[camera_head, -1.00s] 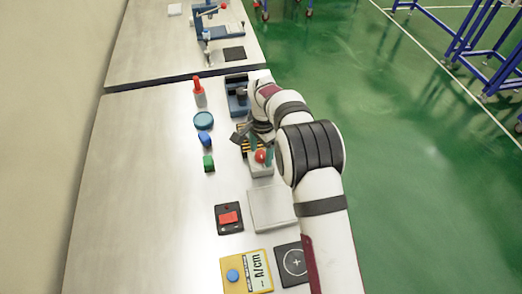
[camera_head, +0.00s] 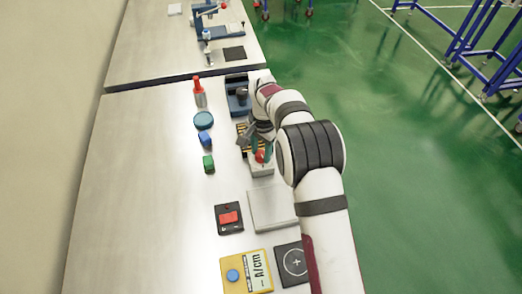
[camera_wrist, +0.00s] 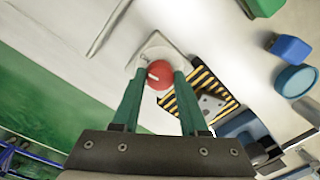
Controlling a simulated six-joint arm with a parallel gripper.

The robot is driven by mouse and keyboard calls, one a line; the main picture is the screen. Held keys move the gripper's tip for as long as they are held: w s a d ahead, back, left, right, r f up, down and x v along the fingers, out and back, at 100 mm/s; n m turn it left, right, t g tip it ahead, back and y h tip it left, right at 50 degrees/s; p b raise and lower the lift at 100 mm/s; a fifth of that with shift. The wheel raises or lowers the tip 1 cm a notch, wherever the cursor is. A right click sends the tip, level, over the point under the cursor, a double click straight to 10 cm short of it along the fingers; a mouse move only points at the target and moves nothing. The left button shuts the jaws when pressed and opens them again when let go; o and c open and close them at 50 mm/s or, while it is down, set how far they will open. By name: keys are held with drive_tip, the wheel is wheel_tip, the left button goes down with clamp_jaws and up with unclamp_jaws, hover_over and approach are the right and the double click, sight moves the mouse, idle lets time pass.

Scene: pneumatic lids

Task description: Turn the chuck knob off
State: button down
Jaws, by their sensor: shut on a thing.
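The chuck knob (camera_wrist: 160,78) is round and red with a short white mark, on top of a pale grey box (camera_head: 262,169). It also shows in the head view as a red knob (camera_head: 260,156). My gripper (camera_wrist: 159,73) has its two teal fingers on either side of the knob, shut on it. In the head view my gripper (camera_head: 261,151) comes down over the box from above, and part of the knob is hidden by the fingers.
A yellow-black striped plate (camera_wrist: 208,80) lies beside the box. A blue fixture (camera_head: 236,103) stands beyond it. A green block (camera_head: 208,164), a blue block (camera_head: 205,139) and a teal disc (camera_head: 203,120) lie to the left. The table's left part is clear.

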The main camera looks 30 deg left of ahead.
drive_tip(key=n, duration=0.4)
drive_tip(key=shift+n, duration=0.3)
drive_tip(key=n, duration=0.3)
drive_tip(key=shift+n, duration=0.3)
drive_tip(key=n, duration=0.3)
drive_tip(key=shift+w, duration=0.1)
drive_tip(key=shift+n, duration=2.1)
drive_tip(key=shift+c, duration=2.2)
unclamp_jaws()
drive_tip(key=shift+r, duration=0.15)
